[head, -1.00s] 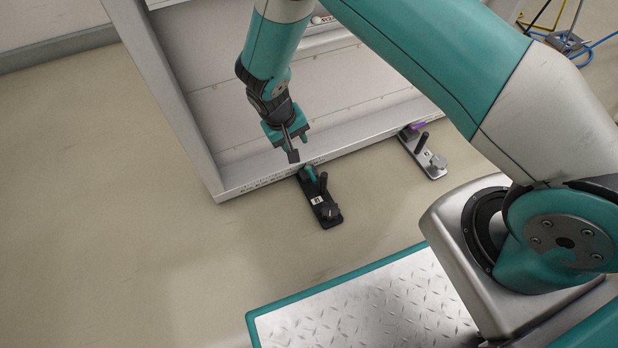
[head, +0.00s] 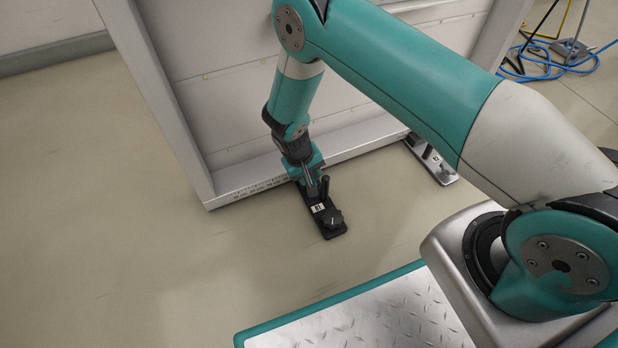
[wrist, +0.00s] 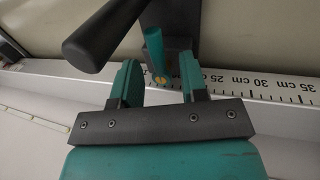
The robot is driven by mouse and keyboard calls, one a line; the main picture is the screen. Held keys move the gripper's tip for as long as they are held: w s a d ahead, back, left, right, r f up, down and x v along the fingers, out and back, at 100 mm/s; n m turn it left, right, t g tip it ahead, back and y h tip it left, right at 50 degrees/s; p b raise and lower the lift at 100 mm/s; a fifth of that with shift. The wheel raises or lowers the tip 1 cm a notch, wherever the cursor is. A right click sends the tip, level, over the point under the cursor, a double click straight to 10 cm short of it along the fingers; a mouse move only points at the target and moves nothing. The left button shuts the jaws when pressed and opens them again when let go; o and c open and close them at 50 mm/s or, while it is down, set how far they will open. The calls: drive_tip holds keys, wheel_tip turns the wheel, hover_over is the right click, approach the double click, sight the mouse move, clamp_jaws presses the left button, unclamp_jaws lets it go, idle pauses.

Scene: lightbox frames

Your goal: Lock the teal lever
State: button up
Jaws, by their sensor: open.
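The teal lever (wrist: 153,48) shows in the wrist view as a short rounded bar with a yellowish spot at its near end. It lies between the two spread teal fingers of my gripper (wrist: 160,74), with gaps on both sides. In the head view my gripper (head: 312,184) is down at the inner end of the black latch plate (head: 334,233) and hides the lever. A black upright handle (head: 325,186) stands on the plate close to the gripper, and it is large at the left in the wrist view (wrist: 103,35). My gripper is open and empty.
The plate sits against the metal frame's edge (head: 235,192), which carries a ruler scale (wrist: 260,85). A second, silver latch (head: 440,168) stands to the right, partly behind my arm. Cables (head: 545,60) lie at the upper right. Floor to the left is clear.

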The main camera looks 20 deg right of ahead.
clamp_jaws()
drive_tip(key=shift+m+p, duration=0.3)
drive_tip(key=m, duration=0.1)
drive_tip(key=m+p, duration=0.1)
drive_tip(key=m, duration=0.1)
drive_tip(key=shift+w+a+g+p, duration=0.1)
drive_tip(key=shift+a+g+p, duration=0.2)
drive_tip(key=shift+g, duration=0.1)
drive_tip(key=m, duration=0.1)
drive_tip(key=m+g+p, duration=0.1)
drive_tip(key=m, duration=0.3)
drive_tip(key=shift+w+a+y, duration=0.25)
drive_tip(key=shift+w+y, duration=0.05)
drive_tip(key=shift+y, duration=0.1)
drive_tip(key=m, duration=0.3)
drive_tip(key=m+g, duration=0.1)
drive_tip(key=shift+w+a+m+y+p, duration=0.15)
drive_tip(key=shift+w+m+y+p, duration=0.25)
drive_tip(key=shift+w+m+y, duration=0.2)
drive_tip(key=shift+m+y, duration=0.1)
drive_tip(key=shift+m, duration=0.8)
drive_tip(key=shift+w+m+y, duration=0.2)
drive_tip(key=shift+m+y, duration=0.1)
drive_tip(key=shift+m, duration=0.8)
